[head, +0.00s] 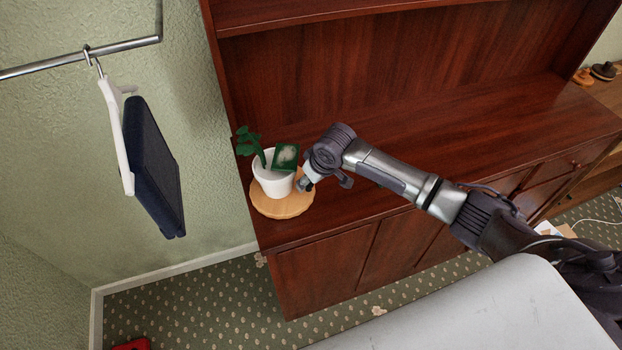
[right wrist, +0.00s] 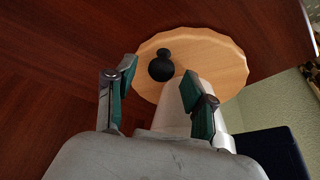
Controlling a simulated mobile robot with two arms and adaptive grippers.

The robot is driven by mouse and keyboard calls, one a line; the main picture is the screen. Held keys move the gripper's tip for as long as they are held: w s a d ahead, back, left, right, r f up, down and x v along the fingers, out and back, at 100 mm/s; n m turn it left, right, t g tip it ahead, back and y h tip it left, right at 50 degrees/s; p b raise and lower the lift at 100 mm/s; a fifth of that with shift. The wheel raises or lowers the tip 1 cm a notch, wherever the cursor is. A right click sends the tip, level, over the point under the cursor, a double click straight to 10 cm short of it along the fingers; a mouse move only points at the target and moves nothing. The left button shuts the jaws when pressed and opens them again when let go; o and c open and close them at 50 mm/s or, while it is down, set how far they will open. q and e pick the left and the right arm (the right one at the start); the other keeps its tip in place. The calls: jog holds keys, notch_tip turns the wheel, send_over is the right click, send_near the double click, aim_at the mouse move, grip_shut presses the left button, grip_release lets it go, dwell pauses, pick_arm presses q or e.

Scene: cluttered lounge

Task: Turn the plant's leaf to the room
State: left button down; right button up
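A plant in a white pot (head: 273,178) stands on a round pale wooden board (head: 284,209) at the cabinet's left end. Its leafy green stem (head: 247,142) points up and left. My right gripper (head: 305,184) is low beside the pot's right side. In the right wrist view its fingers (right wrist: 158,86) are apart, with a small black knob (right wrist: 161,66) on the board (right wrist: 205,58) showing beyond the gap between them. The white pot (right wrist: 176,119) is partly hidden behind the right finger. My left gripper is out of view.
The dark wooden cabinet top (head: 430,145) is bare to the right of the pot. A hanger (head: 115,130) with dark blue cloth (head: 152,170) hangs from a metal rail (head: 60,64) at left. Small orange and black objects (head: 598,72) sit far right.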

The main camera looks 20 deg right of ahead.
jog(key=shift+r, duration=0.15)
jog(key=v, duration=1.1)
jog(key=shift+r, duration=0.4)
jog(key=shift+s, duration=0.1)
